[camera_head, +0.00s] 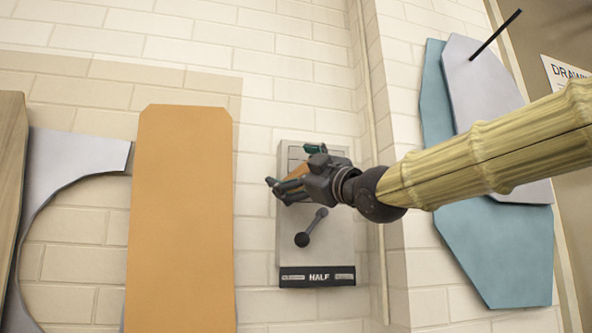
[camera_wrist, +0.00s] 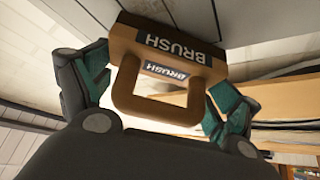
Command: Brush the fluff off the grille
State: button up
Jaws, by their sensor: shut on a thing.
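My gripper (camera_head: 288,186) is at the front of a grey wall panel (camera_head: 293,232), over its upper half. In the wrist view my gripper (camera_wrist: 160,93) has its teal-padded fingers on either side of a brown brush (camera_wrist: 172,42) and is shut on it. The brush has a looped handle and is marked BRUSH. A small orange-brown part of the brush (camera_head: 297,170) shows behind the fingers in the head view. I cannot make out a grille or fluff clearly; my gripper covers much of the panel's upper part.
A lever with a dark ball (camera_head: 302,240) sticks out below my gripper. A black HALF label (camera_head: 318,277) is at the panel's foot. A tall orange board (camera_head: 181,215) stands left. A wall corner and blue and grey boards (camera_head: 497,255) lie right.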

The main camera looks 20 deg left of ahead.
jog(key=shift+w+a, duration=0.15)
jog(key=shift+w, duration=0.1)
jog(key=shift+w, duration=0.1)
dwell(0.3)
jog(key=shift+w+d+p, duration=0.3)
jog(key=shift+d+p, duration=0.05)
jog(key=shift+d, duration=0.25)
jog(key=shift+w+d+p, duration=0.3)
jog(key=shift+d, duration=0.25)
jog(key=shift+w+d+p, duration=0.55)
jog(key=shift+w+d, duration=0.15)
jog(key=shift+d, duration=0.25)
jog(key=shift+w+d+p, duration=0.5)
jog(key=shift+w+d, duration=0.15)
jog(key=shift+d, duration=0.25)
jog(key=shift+w+d, duration=0.1)
jog(key=shift+w+d+r+p, duration=0.1)
jog(key=shift+w+d+p, duration=0.2)
jog(key=shift+d+p, duration=0.2)
jog(key=shift+w+d+r+p, duration=0.1)
jog(key=shift+w+d+p, duration=0.25)
jog(key=shift+d, duration=0.2)
